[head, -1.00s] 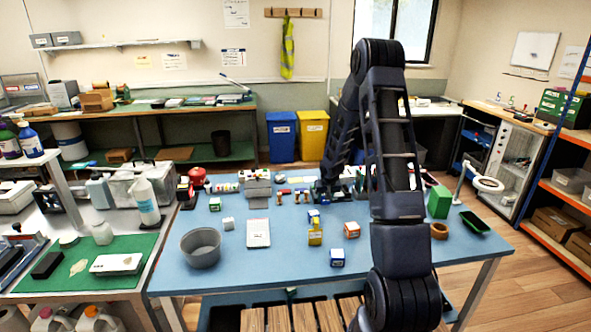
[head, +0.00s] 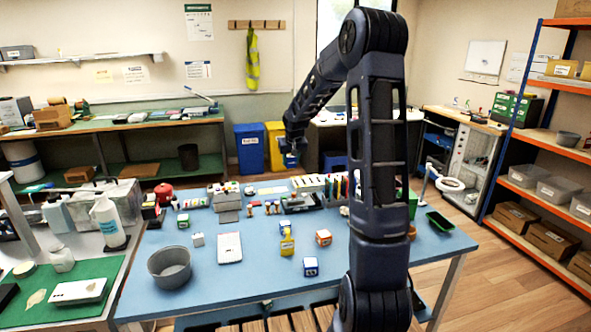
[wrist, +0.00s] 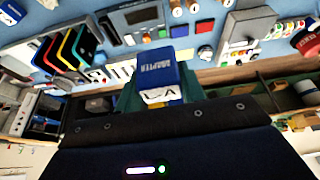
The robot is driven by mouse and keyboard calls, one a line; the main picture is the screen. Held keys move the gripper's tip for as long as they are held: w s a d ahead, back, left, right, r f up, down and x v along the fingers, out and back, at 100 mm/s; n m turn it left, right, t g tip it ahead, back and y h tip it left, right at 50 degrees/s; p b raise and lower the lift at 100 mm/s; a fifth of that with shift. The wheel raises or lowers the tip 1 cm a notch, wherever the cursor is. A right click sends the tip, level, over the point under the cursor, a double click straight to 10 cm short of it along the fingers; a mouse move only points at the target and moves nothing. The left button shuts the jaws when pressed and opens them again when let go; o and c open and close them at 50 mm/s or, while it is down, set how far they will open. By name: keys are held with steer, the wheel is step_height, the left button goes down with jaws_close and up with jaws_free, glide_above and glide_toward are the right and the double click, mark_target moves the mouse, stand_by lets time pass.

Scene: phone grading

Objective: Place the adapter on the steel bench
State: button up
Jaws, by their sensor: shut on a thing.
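My gripper (head: 292,146) is raised above the far side of the blue table, shut on the adapter. The adapter (wrist: 160,75) is a small blue block with a white lower part and the word ADAPTER on it; it fills the space between the fingers in the wrist view. In the head view the adapter (head: 291,160) is a small blue patch below the gripper, clear of the tabletop. A grey bench (head: 90,246) with a green mat stands at the left; I cannot tell for sure that it is the steel one.
The blue table (head: 205,285) holds a grey bowl (head: 170,268), a white device (head: 229,247), a yellow bottle (head: 287,243) and small labelled cubes. Bottles and a white device (head: 78,290) occupy the grey bench. Blue and yellow bins (head: 250,150) stand behind the table.

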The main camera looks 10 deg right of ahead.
steer(key=w+a+n+y, duration=0.1)
steer(key=a+n, duration=0.2)
steer(key=a, duration=1.8)
steer(key=w+a+n+y, duration=0.2)
steer(key=a+n, duration=0.2)
steer(key=a, duration=1.6)
steer(key=s+a+n+g, duration=0.1)
steer(key=s+a+n, duration=0.1)
steer(key=s+a, duration=0.85)
steer(key=s+a+n+g+y, duration=0.15)
steer(key=s+a, duration=0.35)
steer(key=a, duration=1.1)
steer(key=s+a+n+h, duration=0.1)
steer(key=s+a+n, duration=0.2)
steer(key=s+a, duration=0.75)
steer(key=shift+y, duration=0.25)
steer(key=shift+w+a+f, duration=0.35)
steer(key=shift+w+f, duration=0.15)
steer(key=shift+f, duration=3.7)
steer(key=shift+w+a+f, duration=0.35)
steer(key=shift+w+f, duration=0.15)
steer(key=shift+f, duration=3.65)
steer(key=shift+w+a+f, duration=0.35)
steer(key=shift+w+f, duration=0.15)
steer(key=shift+f, duration=3.7)
steer(key=shift+f, duration=0.35)
steer(key=o, duration=1.1)
steer(key=shift+m, duration=0.25)
steer(key=shift+o, duration=0.2)
